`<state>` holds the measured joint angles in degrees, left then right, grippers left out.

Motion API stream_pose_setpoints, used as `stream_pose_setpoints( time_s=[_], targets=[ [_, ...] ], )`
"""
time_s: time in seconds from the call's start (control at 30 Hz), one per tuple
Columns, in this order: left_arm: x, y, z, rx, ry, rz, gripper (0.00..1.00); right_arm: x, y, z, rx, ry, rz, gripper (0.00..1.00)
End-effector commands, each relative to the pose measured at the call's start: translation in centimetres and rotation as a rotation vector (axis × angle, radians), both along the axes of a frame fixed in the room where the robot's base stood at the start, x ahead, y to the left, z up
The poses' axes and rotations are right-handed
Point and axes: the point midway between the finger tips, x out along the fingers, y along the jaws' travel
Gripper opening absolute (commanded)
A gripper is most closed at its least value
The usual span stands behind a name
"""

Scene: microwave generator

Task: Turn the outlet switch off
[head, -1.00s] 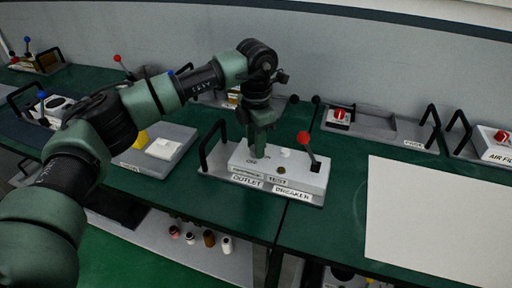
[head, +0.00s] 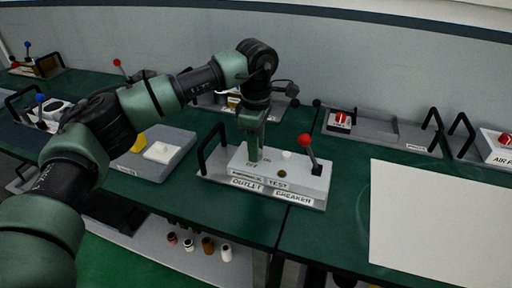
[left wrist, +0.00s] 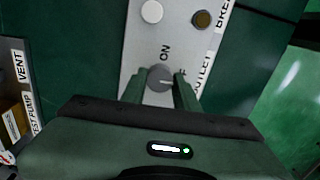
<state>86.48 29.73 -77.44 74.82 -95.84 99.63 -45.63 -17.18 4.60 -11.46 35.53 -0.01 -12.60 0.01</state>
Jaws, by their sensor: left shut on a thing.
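The outlet and breaker panel (head: 228,172) is a light grey box on a tray on the green bench. Its front labels read OUTLET, TEST and BREAKER. The outlet switch (left wrist: 160,78) is a round grey knob with ON printed above it in the left wrist view. My left gripper (head: 254,158) points down over the panel's left part. In the left wrist view its two fingers (left wrist: 160,88) are on either side of the knob, shut on it. A white button (left wrist: 152,12) and a brass-coloured one (left wrist: 202,19) sit beyond it. My right gripper is not in view.
A red-knobbed breaker lever (head: 309,152) stands at the panel's right end. A black handle (head: 211,145) rises at its left. A large pale sheet (head: 440,220) lies to the right. Other trays line the bench's back.

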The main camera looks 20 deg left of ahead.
Motion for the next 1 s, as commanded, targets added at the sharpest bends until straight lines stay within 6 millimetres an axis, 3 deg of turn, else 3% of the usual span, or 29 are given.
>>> stream_pose_setpoints(
  time_s=[0.67, 0.7, 0.73, 1.0],
  targets=[
    [0.04, -0.04, 0.15, -0.002, -0.003, -0.056, 0.00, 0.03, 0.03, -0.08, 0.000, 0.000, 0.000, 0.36],
    [0.04, -0.04, 0.15, -0.002, -0.003, -0.056, 0.41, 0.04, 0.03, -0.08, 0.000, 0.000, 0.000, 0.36],
    [0.04, -0.04, 0.15, -0.001, -0.002, -0.056, 0.49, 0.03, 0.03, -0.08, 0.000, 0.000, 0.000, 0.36],
    [0.02, -0.02, 0.06, -0.001, -0.001, -0.055, 0.52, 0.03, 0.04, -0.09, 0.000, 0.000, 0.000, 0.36]
  ],
)
